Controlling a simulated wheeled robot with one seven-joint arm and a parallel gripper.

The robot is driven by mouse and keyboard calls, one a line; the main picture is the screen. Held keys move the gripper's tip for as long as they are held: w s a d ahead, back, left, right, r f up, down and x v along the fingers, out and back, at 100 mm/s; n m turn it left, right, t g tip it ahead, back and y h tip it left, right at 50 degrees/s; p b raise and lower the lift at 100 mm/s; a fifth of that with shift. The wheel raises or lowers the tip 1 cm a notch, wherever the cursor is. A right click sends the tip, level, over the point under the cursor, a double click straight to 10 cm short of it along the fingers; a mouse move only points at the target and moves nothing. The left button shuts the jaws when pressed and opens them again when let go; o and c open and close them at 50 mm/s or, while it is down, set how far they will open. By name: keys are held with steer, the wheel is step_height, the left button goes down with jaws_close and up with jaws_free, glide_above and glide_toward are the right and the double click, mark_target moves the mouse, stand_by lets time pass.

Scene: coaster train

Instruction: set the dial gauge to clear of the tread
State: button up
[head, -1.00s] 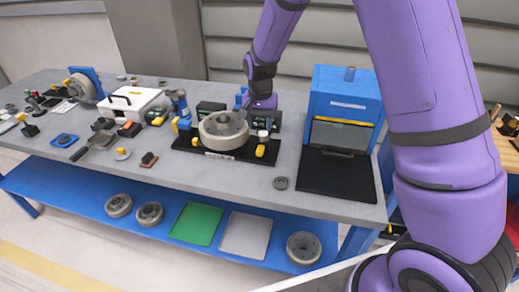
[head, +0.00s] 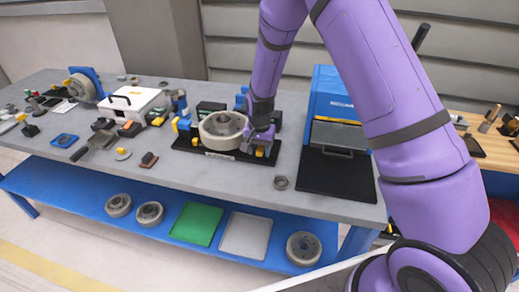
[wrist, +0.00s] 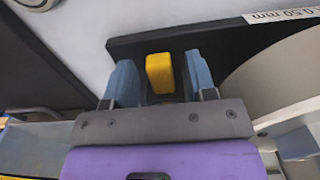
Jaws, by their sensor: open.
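A grey wheel (head: 222,126) sits on a black fixture base (head: 205,150) on the bench. A small yellow handle (head: 260,153) stands at the base's right end; it also shows in the wrist view (wrist: 160,72). I cannot tell for sure that it belongs to the dial gauge, and no dial face is clear now. My gripper (head: 261,145) is low at that end, right of the wheel. In the wrist view my gripper (wrist: 160,82) is open, with one blue finger on each side of the yellow handle and gaps visible. The wheel's edge (wrist: 275,85) is to the right.
A white label reading 0.50 mm (wrist: 283,13) is on the base's edge. A blue press-like box (head: 330,95) with a black mat (head: 335,175) stands to the right. A small grey ring (head: 281,182) lies in front. A white case (head: 130,104) and small tools crowd the left.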

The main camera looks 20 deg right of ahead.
mark_target(269, 160)
jaws_close()
steer(key=shift+s+d, duration=0.45)
steer(key=shift+d, duration=0.3)
steer(key=shift+s+d, duration=0.4)
steer(key=shift+d, duration=0.3)
jaws_free()
steer(key=shift+d, duration=0.1)
steer(key=shift+r, duration=0.1)
step_height(269, 160, up, 11)
steer(key=shift+f, duration=0.2)
